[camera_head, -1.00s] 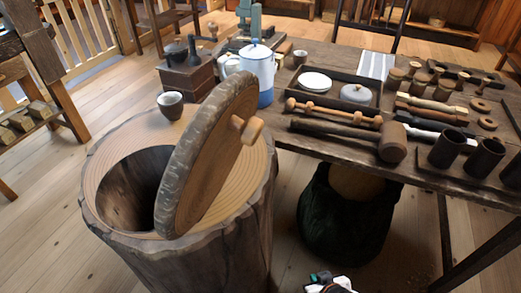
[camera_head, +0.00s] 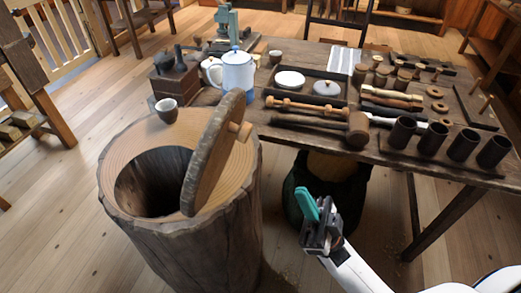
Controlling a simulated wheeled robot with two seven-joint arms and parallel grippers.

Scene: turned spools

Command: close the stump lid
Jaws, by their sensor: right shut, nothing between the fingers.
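The hollow stump (camera_head: 185,238) stands left of centre, its dark round opening (camera_head: 140,183) showing at the top. The round wooden lid (camera_head: 207,160) with a bark edge stands steeply tilted up on the right part of the stump's top, leaving the opening uncovered. Its wooden knob (camera_head: 241,131) points to the right. My right gripper (camera_head: 308,207) is shut and empty. It is right of the stump and below the table's front edge, apart from the lid. My left gripper is not in view.
A small cup (camera_head: 167,110) stands on the stump's rear rim. The table (camera_head: 290,138) behind right carries a white-blue pot (camera_head: 238,76), a mallet (camera_head: 357,130) and several dark cups (camera_head: 432,138). A dark sack (camera_head: 350,195) stands under the table, behind my right gripper.

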